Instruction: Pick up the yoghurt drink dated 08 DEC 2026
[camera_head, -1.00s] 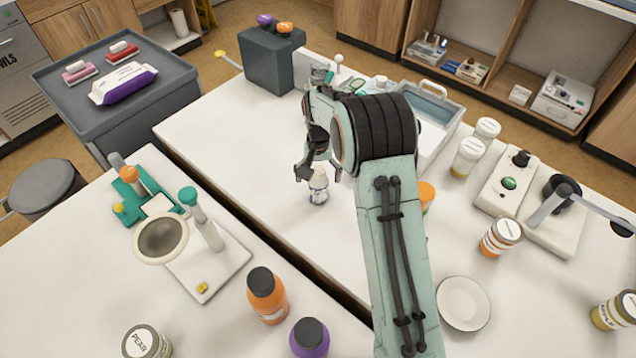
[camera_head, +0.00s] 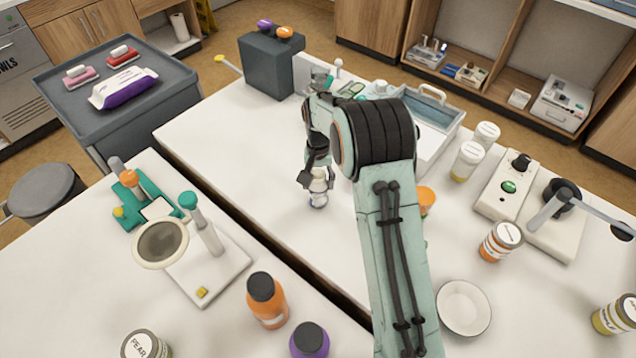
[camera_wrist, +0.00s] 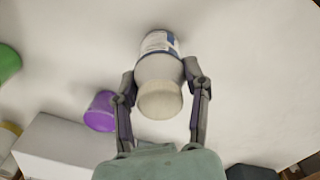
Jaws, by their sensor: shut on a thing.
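A small white bottle (camera_head: 317,198) with a blue-and-white label stands upright on the white table in the head view, left of my arm. It also shows in the wrist view (camera_wrist: 160,68), with its pale cap toward the camera. My gripper (camera_head: 318,180) is shut on this bottle. In the wrist view my gripper's fingers (camera_wrist: 160,82) lie on both sides of its upper part. The date on the label cannot be read, so I cannot tell if it is 08 DEC 2026.
An orange-lidded jar (camera_head: 426,199) is partly hidden by my arm. White-lidded jars (camera_head: 467,160), a saucer (camera_head: 464,307) and a blue-grey tray (camera_head: 436,112) stand to the right. A magnifier stand (camera_head: 206,265) is at left. The table left of the bottle is clear.

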